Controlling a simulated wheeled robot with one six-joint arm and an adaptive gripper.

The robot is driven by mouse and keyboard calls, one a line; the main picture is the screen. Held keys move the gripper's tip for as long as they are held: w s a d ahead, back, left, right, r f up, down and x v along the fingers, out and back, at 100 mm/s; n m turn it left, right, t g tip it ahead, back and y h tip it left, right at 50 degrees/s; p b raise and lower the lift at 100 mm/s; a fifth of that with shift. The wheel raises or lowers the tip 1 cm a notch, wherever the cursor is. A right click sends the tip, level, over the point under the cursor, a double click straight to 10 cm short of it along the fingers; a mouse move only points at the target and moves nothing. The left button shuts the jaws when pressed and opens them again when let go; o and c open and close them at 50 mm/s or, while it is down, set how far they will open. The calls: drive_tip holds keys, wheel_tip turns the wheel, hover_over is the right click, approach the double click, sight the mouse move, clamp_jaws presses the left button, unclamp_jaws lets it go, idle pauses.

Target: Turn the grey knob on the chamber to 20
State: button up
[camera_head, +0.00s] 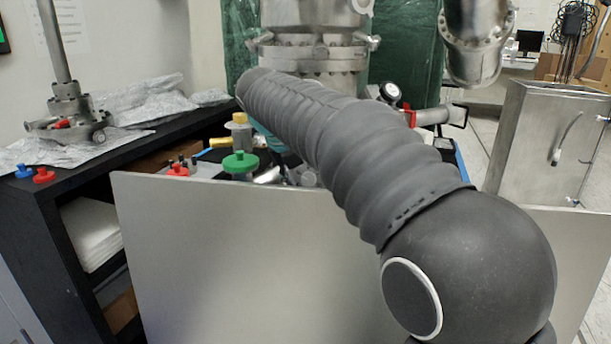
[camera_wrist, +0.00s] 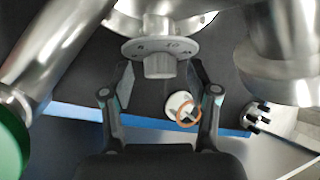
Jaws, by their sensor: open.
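The grey knob (camera_wrist: 159,66) is a short metal cylinder at the upper middle of the wrist view. It stands out from a pale round dial (camera_wrist: 188,48) with dark marks, on the metal chamber (camera_wrist: 165,8). The marks are too small to read surely, and I cannot tell the knob's setting. My gripper (camera_wrist: 160,77) is open, with one finger at each side of the knob and a visible gap to both.
A green knob (camera_head: 240,163) and a yellow-topped fitting (camera_head: 239,122) stand left of my arm. A gauge (camera_head: 390,92) is at its right. A wide metal panel (camera_head: 230,250) stands in front. A white part with an orange ring (camera_wrist: 188,114) shows below the knob.

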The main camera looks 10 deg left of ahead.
clamp_jaws()
drive_tip(key=shift+m+y, duration=0.4)
drive_tip(key=shift+y, duration=0.1)
unclamp_jaws()
